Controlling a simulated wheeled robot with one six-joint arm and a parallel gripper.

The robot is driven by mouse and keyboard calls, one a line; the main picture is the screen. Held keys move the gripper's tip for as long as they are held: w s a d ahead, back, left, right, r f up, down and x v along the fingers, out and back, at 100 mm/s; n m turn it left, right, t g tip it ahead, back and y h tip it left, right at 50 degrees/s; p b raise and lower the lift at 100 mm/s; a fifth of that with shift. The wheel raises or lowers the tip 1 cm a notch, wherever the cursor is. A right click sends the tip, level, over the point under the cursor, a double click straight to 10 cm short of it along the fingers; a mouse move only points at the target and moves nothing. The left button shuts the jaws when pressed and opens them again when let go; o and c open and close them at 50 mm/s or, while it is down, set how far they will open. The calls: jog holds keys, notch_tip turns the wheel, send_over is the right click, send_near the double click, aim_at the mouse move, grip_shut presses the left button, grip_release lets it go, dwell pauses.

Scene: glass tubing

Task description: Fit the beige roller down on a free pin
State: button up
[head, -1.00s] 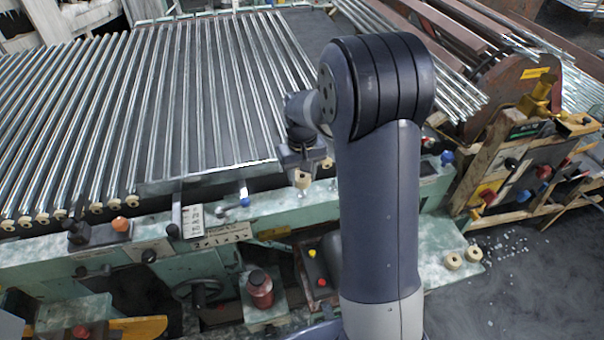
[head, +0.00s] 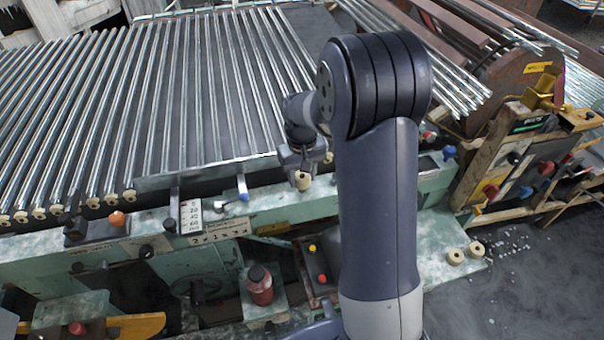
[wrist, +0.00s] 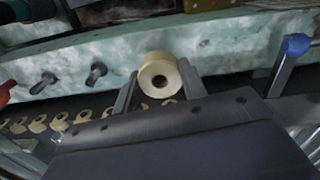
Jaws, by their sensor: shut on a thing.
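The beige roller (wrist: 160,78) is held between the two fingers of my gripper (wrist: 160,92), its round face and dark centre hole toward the wrist camera. In the head view the roller (head: 303,181) hangs under my gripper (head: 302,165), near the back edge of the green machine rail. A row of beige rollers (wrist: 60,122) runs along the tube ends at left in the wrist view; they also show in the head view (head: 37,213). No free pin can be clearly made out; my gripper and the plate hide part of the row.
Dark knobs (wrist: 96,73) stand on the green rail (wrist: 215,48), and a blue-tipped lever (wrist: 295,45) is at right. Two loose beige rollers (head: 474,250) sit on the green ledge at right. Steel tubes (head: 180,90) fill the back left. A red bottle (head: 259,285) stands in front.

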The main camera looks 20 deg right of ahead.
jog(key=shift+f+b, duration=0.75)
jog(key=shift+f, duration=0.35)
jog(key=o, duration=1)
jog(key=shift+o, duration=0.2)
notch_tip(320, 180, up, 11)
jog(key=shift+b, duration=0.4)
jog(key=shift+f, duration=0.15)
notch_tip(320, 180, down, 10)
jog(key=shift+f+p, duration=0.15)
jog(key=shift+p, duration=0.3)
jog(key=shift+r+p, duration=0.45)
